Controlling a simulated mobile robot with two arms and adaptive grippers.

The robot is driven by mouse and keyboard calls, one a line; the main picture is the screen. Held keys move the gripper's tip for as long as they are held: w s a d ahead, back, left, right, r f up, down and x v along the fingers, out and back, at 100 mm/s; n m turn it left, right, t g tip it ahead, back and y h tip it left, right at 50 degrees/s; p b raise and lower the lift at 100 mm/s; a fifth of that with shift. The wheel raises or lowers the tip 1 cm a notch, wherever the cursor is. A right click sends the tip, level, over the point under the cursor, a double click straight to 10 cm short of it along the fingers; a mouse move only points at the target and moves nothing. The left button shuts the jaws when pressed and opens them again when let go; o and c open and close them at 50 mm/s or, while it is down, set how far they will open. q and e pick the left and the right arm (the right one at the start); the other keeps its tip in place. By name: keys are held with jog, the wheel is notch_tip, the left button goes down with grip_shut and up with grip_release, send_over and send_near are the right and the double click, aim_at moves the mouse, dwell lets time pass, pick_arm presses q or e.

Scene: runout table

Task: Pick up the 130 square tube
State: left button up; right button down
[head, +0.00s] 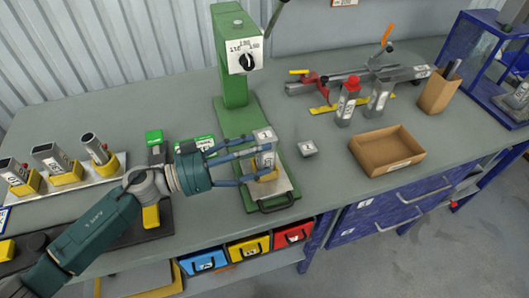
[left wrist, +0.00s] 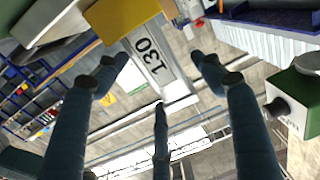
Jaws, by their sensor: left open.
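The 130 square tube (head: 265,154) stands upright on the base plate of the green press. Whether a finger touches the tube I cannot tell. A yellow block (head: 268,175) sits at the tube's foot. My right gripper is not in view.
The green press column (head: 232,75) stands just behind the tube. A small metal block (head: 308,149) and a cardboard tray (head: 388,168) lie to the right. Metal tubes in yellow holders (head: 68,178) stand at left. Two more labelled posts (head: 346,106) stand behind the tray.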

pick_arm(q)
jog(key=x, duration=0.2)
jog(key=shift+w+d, duration=0.1)
jog(key=shift+d, duration=0.2)
jog(key=c, duration=1.3)
jog(key=shift+a, duration=0.1)
jog(key=shift+c, duration=0.2)
jog(key=shift+r, duration=0.1)
